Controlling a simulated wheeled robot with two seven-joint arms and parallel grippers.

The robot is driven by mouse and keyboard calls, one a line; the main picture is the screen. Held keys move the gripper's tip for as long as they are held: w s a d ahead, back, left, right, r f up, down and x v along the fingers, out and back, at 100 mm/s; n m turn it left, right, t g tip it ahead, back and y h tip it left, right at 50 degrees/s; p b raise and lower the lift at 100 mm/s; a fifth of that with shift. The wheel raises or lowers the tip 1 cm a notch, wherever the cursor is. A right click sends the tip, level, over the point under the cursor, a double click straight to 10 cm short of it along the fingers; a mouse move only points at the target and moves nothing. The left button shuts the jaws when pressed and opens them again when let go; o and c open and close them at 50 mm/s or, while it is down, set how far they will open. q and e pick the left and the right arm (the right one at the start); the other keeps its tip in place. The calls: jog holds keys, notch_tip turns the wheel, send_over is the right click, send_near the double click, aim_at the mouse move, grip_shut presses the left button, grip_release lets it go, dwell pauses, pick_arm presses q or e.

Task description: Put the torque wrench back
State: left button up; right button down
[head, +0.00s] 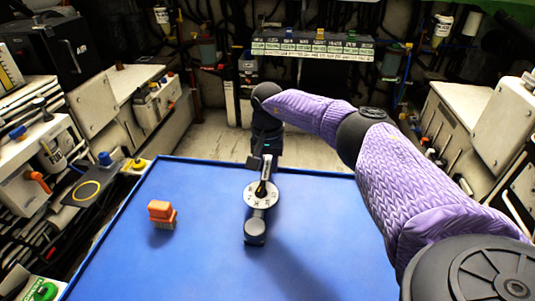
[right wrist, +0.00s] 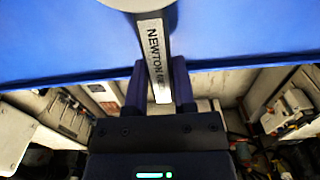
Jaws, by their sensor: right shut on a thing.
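The torque wrench (head: 262,195) is dark with a round pale dial and a dark end, and shows over the blue surface in the head view. My right gripper (head: 264,158) is shut on its bar at the far end. In the right wrist view the bar (right wrist: 158,62) carries a label starting "NEWTON" and runs between the two fingers of my right gripper (right wrist: 159,85). The pale dial is cut off at the top there. I cannot tell whether the wrench touches the surface. My left gripper is not in view.
The blue surface (head: 190,270) is mostly bare. An orange brush-like block (head: 161,214) sits on it at the left. A rack with several labels (head: 312,47) hangs at the back. Panels with switches (head: 40,150) crowd the left, and grey cabinets (head: 500,130) stand at the right.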

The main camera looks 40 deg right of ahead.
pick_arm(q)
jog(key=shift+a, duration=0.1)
pick_arm(e)
jog(key=shift+f, duration=0.1)
jog(key=shift+c, duration=2)
grip_release()
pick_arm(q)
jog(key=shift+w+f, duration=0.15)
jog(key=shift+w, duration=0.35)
pick_arm(e)
jog(key=shift+o, duration=0.2)
